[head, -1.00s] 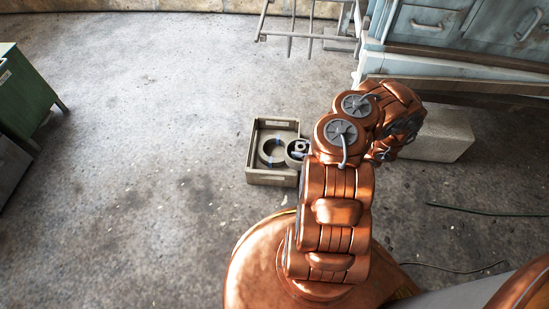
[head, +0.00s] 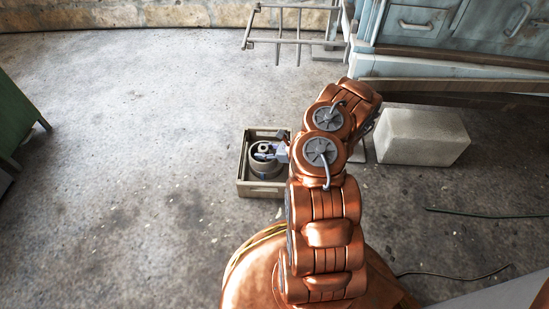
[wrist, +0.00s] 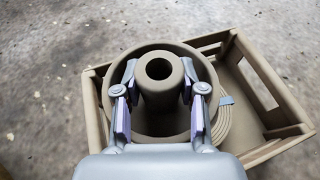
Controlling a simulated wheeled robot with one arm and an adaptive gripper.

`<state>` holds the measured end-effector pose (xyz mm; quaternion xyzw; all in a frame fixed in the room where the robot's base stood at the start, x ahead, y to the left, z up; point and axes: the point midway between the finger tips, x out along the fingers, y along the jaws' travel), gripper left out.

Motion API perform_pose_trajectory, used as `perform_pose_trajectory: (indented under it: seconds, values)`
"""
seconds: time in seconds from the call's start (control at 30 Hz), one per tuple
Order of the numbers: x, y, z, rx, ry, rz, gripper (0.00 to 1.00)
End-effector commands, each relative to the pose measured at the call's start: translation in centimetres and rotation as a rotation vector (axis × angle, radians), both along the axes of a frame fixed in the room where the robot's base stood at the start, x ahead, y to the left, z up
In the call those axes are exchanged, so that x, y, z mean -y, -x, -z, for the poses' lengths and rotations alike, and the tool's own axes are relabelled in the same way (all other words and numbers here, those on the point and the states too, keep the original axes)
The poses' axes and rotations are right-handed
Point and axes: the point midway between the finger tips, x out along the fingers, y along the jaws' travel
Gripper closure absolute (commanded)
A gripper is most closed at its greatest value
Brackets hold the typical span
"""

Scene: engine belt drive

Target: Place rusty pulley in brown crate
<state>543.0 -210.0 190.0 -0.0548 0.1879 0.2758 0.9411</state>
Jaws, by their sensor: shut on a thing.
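The rusty pulley (wrist: 160,100) is a grey-brown round cup with a raised, hollow hub. My gripper (wrist: 159,75) is shut on its hub, with one finger on each side inside the rim. In the head view the pulley (head: 264,171) is over the inside of the brown crate (head: 258,191), with my gripper (head: 272,152) coming in from the right. The crate's slatted sides also show in the wrist view (wrist: 265,72). I cannot tell whether the pulley touches the crate floor. My gripper's body hides the near part of the crate.
A coiled belt with a blue band (wrist: 222,128) lies in the crate, partly hidden under the pulley. A pale block (head: 422,137) is on the floor right of my arm. A metal rack (head: 295,40) and blue cabinets (head: 440,30) stand behind. Floor left of the crate is clear.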

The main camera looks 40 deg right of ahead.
Motion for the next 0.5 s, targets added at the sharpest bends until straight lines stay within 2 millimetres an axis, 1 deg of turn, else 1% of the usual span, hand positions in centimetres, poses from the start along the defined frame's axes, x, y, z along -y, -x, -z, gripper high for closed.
perform_pose_trajectory:
  seconds: [0.03,0.1,0.33,0.43,0.47,0.5]
  values:
    - [-0.3,-0.6,0.1,0.003,-0.001,-0.003,1.00]
    - [-0.6,-1.1,0.1,0.003,-0.001,-0.003,1.00]
    - [-0.9,-1.9,0.1,0.003,0.000,-0.002,1.00]
    - [-1.3,-2.6,0.2,0.004,-0.001,-0.002,1.00]
    - [-1.4,-2.9,0.4,0.004,-0.001,-0.002,1.00]
    - [-1.3,-2.7,1.2,0.002,-0.001,0.000,1.00]
